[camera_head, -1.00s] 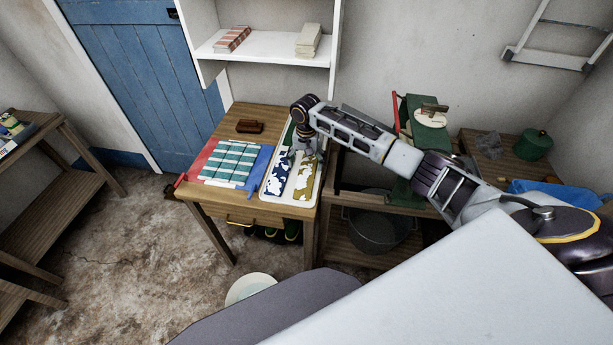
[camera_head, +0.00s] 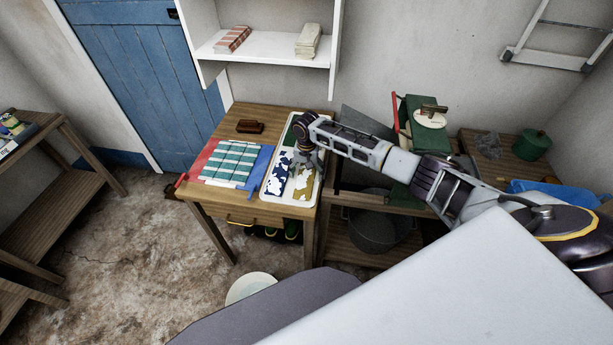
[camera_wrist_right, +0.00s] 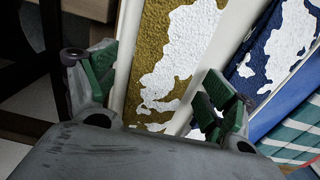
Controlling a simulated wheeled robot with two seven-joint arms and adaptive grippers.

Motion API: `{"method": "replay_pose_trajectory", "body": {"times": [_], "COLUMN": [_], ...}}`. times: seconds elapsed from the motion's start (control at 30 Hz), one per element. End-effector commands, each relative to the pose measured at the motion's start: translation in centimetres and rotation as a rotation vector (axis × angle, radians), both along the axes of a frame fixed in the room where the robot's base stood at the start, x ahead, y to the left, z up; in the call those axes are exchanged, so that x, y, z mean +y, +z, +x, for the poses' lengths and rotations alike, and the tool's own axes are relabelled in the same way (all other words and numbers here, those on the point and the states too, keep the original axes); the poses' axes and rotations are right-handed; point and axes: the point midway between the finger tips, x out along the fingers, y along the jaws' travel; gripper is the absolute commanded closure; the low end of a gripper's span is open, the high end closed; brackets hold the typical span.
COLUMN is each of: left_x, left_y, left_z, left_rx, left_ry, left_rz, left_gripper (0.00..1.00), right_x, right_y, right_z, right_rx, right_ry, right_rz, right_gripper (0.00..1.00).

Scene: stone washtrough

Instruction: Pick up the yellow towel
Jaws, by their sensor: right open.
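The yellow towel (camera_head: 302,184), mottled mustard-yellow and white, lies flat in a white tray (camera_head: 270,192) on the wooden table. It also fills the middle of the right wrist view (camera_wrist_right: 172,60). A blue-and-white towel (camera_head: 279,172) lies beside it, to its left in the head view. My right gripper (camera_head: 308,168) is over the tray, pointing down at the yellow towel. In the right wrist view its two fingers (camera_wrist_right: 155,92) are spread apart, with part of the yellow towel between them and nothing gripped. Whether they touch the towel is unclear. My left gripper is not in view.
A green-and-white striped cloth (camera_head: 229,162) lies left of the tray on red and blue cloths. A brown brush-like block (camera_head: 250,127) sits at the table's back. A white shelf (camera_head: 265,47) hangs above. Right of the table, a lower bench holds several things, including a green pot (camera_head: 531,145).

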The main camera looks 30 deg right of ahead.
Motion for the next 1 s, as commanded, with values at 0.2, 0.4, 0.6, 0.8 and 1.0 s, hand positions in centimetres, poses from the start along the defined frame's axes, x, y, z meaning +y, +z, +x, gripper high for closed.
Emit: {"method": "replay_pose_trajectory", "body": {"times": [0.2, 0.4, 0.6, 0.8, 1.0], "left_x": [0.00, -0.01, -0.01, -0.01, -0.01], "left_y": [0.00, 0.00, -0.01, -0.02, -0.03], "left_z": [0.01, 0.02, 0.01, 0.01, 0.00], "left_rx": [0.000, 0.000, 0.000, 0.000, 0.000], "left_ry": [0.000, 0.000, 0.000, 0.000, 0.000], "left_rz": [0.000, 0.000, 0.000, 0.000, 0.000], "left_gripper": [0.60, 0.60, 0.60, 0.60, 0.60], "right_x": [0.02, 0.04, 0.05, 0.04, 0.02], "right_y": [0.02, 0.00, -0.08, -0.08, 0.18], "right_z": [0.00, -0.01, -0.05, -0.06, -0.08], "right_rx": [0.000, 0.000, 0.001, 0.001, 0.002], "right_ry": [0.000, 0.000, 0.000, 0.000, 0.000], "right_rz": [0.000, 0.000, 0.001, 0.001, 0.000], "right_gripper": [0.19, 0.44, 0.70, 0.76, 0.76]}}
